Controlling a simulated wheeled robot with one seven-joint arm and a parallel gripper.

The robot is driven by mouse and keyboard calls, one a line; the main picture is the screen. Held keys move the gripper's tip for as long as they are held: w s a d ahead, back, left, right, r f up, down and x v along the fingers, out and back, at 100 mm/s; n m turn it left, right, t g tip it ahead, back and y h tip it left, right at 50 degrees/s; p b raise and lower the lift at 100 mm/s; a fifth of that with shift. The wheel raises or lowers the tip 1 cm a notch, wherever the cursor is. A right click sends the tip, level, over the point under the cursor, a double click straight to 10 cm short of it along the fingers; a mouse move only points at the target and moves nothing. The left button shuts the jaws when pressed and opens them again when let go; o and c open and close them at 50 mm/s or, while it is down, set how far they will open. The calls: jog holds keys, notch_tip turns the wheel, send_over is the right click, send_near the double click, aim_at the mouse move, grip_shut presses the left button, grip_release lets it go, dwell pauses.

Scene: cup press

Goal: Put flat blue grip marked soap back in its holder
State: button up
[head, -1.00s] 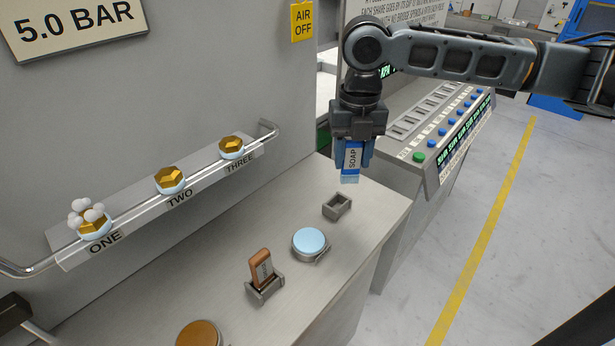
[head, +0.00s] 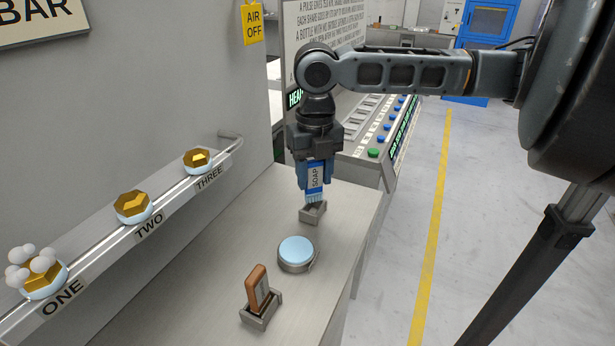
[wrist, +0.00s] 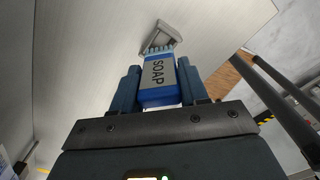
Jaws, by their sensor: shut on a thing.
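The flat blue grip marked SOAP (head: 315,174) is upright in my gripper (head: 315,180), with its pale bristled end down. My gripper is shut on it from both sides. The small grey open holder (head: 312,213) stands on the steel bench right below. In the head view the grip's lower end overlaps the holder's back rim; I cannot tell whether it is inside or just above. In the wrist view the grip (wrist: 159,80) points at the holder (wrist: 163,35), with its bristles at the holder's near edge.
A light blue round pad (head: 296,251) sits nearer on the bench (head: 215,270). A brown grip (head: 257,286) stands in another holder (head: 261,312). A rail shelf (head: 130,235) on the left carries three gold pieces in cups, ONE with white foam. A button console (head: 375,135) stands behind.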

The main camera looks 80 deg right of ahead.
jog(key=shift+f, duration=0.1)
jog(key=shift+f+b, duration=0.35)
jog(key=shift+f, duration=0.15)
jog(key=o, duration=1.1)
jog(key=shift+c, duration=0.2)
notch_tip(320, 180, up, 13)
jog(key=shift+r+p, duration=0.15)
jog(key=shift+p, duration=0.4)
